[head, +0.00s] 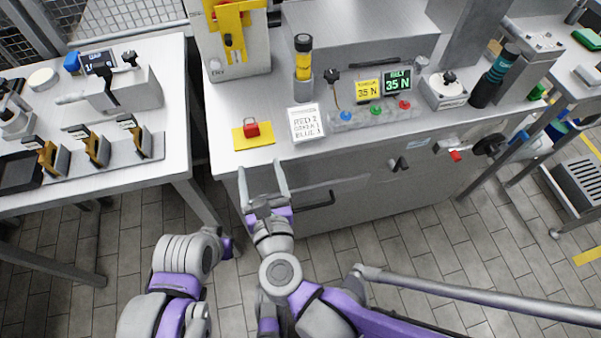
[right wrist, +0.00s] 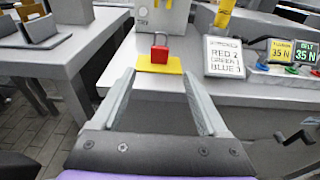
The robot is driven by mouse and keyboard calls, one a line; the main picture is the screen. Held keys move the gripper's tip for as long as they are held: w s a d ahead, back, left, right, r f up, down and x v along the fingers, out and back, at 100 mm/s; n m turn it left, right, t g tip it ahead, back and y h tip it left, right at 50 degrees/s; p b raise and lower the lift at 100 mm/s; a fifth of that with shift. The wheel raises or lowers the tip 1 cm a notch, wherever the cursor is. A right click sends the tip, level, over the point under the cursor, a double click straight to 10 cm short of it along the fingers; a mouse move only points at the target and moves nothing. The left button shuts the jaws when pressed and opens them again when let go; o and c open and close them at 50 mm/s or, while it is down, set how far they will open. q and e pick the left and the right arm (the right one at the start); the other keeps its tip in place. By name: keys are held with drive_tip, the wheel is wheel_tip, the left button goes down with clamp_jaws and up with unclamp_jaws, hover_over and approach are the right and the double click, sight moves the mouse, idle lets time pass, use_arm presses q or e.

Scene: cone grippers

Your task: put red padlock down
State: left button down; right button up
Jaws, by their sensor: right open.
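The red padlock (head: 251,129) stands on a yellow pad (head: 254,141) near the front left corner of the middle bench. It also shows in the right wrist view (right wrist: 160,52), upright with its shackle on top, on the yellow pad (right wrist: 159,65). My right gripper (head: 263,180) is open and empty, in front of the bench edge and apart from the padlock. In the right wrist view its two fingers (right wrist: 157,90) point towards the pad, with the padlock beyond the tips. My left arm shows at the lower left, but its gripper jaws cannot be made out.
A white sign (head: 306,123) with colour words stands right of the pad. Yellow and green displays (head: 397,83) and coloured buttons stand farther right. A grey machine with a yellow bracket (head: 235,30) is behind. A drawer handle (head: 318,201) sticks out from the bench front.

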drive_tip(key=s+d+f+n+g+h, duration=0.1)
drive_tip(key=s+d+f+n+g, duration=0.2)
drive_tip(key=d+n, duration=0.6)
drive_tip(key=s+d+f+n+g+h, duration=0.2)
drive_tip(key=s+d+f+n+g, duration=0.2)
drive_tip(key=d+n, duration=0.5)
drive_tip(key=s+d+f+n+g+h, duration=0.1)
drive_tip(key=s+d+f+n+g, duration=0.3)
drive_tip(key=d+n, duration=0.5)
drive_tip(key=f+n, duration=0.1)
drive_tip(key=n, duration=0.4)
drive_tip(key=shift+n, duration=0.4)
